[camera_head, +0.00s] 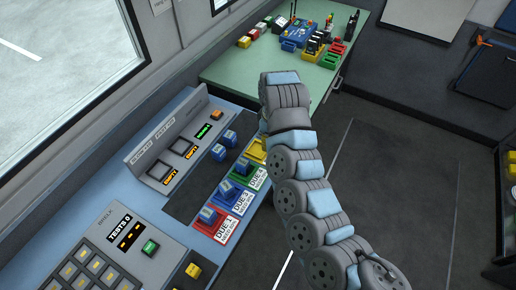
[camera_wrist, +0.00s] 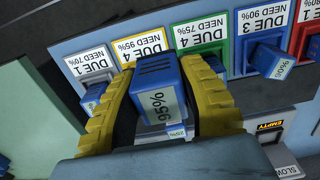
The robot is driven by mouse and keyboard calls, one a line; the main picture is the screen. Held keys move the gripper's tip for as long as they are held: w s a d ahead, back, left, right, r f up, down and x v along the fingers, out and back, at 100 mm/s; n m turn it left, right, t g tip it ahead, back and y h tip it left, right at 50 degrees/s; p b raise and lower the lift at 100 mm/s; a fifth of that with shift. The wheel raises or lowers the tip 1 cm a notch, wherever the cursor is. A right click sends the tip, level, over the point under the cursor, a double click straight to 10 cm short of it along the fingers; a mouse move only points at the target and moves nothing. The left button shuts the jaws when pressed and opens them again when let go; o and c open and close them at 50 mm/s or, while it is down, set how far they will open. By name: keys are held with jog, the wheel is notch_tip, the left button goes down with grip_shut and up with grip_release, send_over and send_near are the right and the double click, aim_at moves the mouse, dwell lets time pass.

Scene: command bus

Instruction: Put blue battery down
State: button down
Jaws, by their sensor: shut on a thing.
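My gripper (camera_wrist: 155,75) has yellow fingers, shut on a blue battery (camera_wrist: 158,95) labelled 95% in the wrist view. The battery overlaps the lower edge of the yellow-framed slot (camera_wrist: 140,46), whose card reads NEED 95%. I cannot tell whether the battery touches the slot. In the head view my arm hides the gripper and the held battery; part of the yellow slot (camera_head: 257,151) shows left of the arm. Blue batteries stand at the green slot (camera_head: 256,177), blue slot (camera_head: 241,199) and red slot (camera_head: 221,229).
Two more blue batteries (camera_head: 229,138) stand by the charger panel (camera_head: 180,140), which has dark EMPTY bays. A keypad console (camera_head: 110,250) is at lower left. A green table (camera_head: 225,70) with a blue toolbox (camera_head: 294,33) and small coloured bins is behind. The floor at right is open.

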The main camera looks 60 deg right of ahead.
jog(key=shift+w+d+f+b, duration=0.25)
jog(key=shift+w+f+b, duration=0.1)
jog(key=shift+b, duration=0.3)
jog(key=shift+w, duration=0.2)
jog(key=shift+w+d, duration=0.55)
jog(key=shift+w, duration=0.3)
jog(key=b, duration=0.2)
send_near(258, 150)
jog(key=shift+s+a+f, duration=0.55)
jog(key=shift+s+f, duration=0.15)
jog(key=shift+w+d+f, duration=0.1)
jog(key=shift+w+d, duration=0.05)
jog(key=shift+w+d+f, duration=0.2)
jog(key=shift+w+f, duration=0.15)
jog(key=shift+f, duration=0.25)
jog(key=shift+w+f+p, duration=0.1)
jog(key=shift+p, duration=0.2)
jog(key=shift+d+f, duration=0.1)
jog(key=shift+f, duration=1.55)
jog(key=shift+w+f, duration=0.1)
jog(key=shift+f, duration=0.05)
